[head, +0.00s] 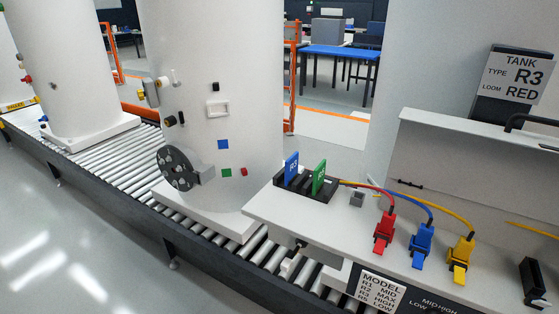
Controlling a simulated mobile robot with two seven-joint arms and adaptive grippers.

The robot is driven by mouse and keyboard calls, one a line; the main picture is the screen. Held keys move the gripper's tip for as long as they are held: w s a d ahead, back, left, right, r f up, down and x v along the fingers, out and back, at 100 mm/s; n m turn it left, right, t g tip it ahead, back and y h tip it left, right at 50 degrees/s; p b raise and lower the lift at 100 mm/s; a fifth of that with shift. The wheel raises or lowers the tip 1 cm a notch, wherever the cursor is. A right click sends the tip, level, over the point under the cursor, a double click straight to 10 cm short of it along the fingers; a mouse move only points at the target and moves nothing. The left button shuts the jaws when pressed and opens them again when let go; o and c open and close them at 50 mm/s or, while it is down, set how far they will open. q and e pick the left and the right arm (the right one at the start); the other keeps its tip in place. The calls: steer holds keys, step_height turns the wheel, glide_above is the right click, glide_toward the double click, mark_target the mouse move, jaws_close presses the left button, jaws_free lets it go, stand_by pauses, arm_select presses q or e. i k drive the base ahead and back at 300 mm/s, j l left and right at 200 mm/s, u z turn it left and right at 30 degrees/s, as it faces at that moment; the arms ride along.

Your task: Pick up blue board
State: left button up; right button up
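The blue board (291,167) stands upright in a black holder (305,187) on the left end of the white work shelf. It carries white lettering that looks like "R5". A green board (319,177) stands upright in the same holder, just to its right. Neither of my grippers shows in the head view.
Red (384,232), blue (421,244) and yellow (461,257) plugs with cables lie on the white shelf (345,222). A large white tank (222,120) stands on the roller conveyor (105,173) to the left. A sign (517,77) reads "TANK TYPE R3 LOOM RED".

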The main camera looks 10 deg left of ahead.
mark_target(291, 165)
steer(key=i+j, duration=0.15)
steer(key=j, duration=0.2)
steer(key=i+j, duration=0.2)
steer(key=j, duration=0.15)
steer(key=i+j+z, duration=0.1)
steer(key=j, duration=0.25)
